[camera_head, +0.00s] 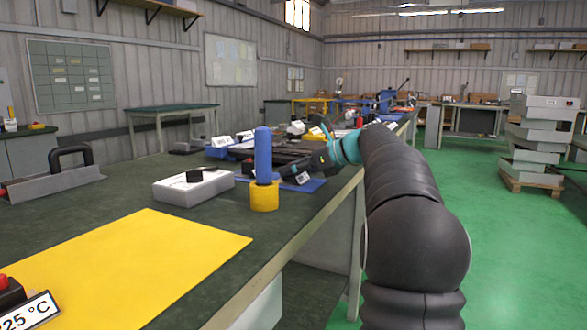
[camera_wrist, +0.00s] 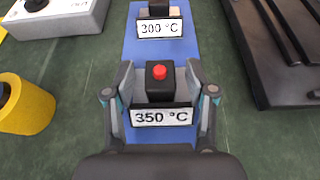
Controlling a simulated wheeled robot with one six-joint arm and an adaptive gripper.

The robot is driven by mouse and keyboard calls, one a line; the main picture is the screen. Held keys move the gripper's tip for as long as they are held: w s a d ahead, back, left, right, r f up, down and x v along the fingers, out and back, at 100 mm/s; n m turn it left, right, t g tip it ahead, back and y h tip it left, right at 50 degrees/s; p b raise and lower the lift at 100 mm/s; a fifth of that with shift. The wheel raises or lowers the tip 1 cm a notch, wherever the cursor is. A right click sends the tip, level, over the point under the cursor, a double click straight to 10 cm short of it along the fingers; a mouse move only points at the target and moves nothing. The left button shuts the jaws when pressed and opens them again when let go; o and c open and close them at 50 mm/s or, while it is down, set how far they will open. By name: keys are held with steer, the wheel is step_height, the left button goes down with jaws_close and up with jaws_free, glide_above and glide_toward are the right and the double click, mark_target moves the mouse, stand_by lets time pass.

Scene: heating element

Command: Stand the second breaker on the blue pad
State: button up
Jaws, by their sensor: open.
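The breaker labelled 350 °C (camera_wrist: 159,90), a black block with a red button, appears upright on the blue pad (camera_wrist: 142,52) in the wrist view. My gripper (camera_wrist: 160,75) is open, with one finger on each side of this breaker; I cannot tell whether they touch it. A breaker labelled 300 °C (camera_wrist: 160,27) stands farther along the same pad. In the head view, my gripper (camera_head: 322,158) is low over the blue pad (camera_head: 314,185) and hides part of it. A breaker labelled 225 °C (camera_head: 30,310) is cut off at the lower left, by the yellow mat (camera_head: 130,265).
A yellow cup with a blue post (camera_head: 263,196) stands left of the pad. A white box with a black knob (camera_head: 190,190) is beside it. A dark ribbed plate (camera_wrist: 285,50) lies right of the pad in the wrist view. The yellow mat's middle is clear.

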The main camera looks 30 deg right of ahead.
steer(key=shift+r, duration=0.2)
steer(key=shift+s+d+r, duration=0.15)
steer(key=shift+s+d, duration=0.05)
steer(key=shift+s, duration=0.05)
steer(key=p+v, duration=0.1)
steer(key=v, duration=1)
steer(key=shift+s+d, duration=0.1)
steer(key=shift+s, duration=0.05)
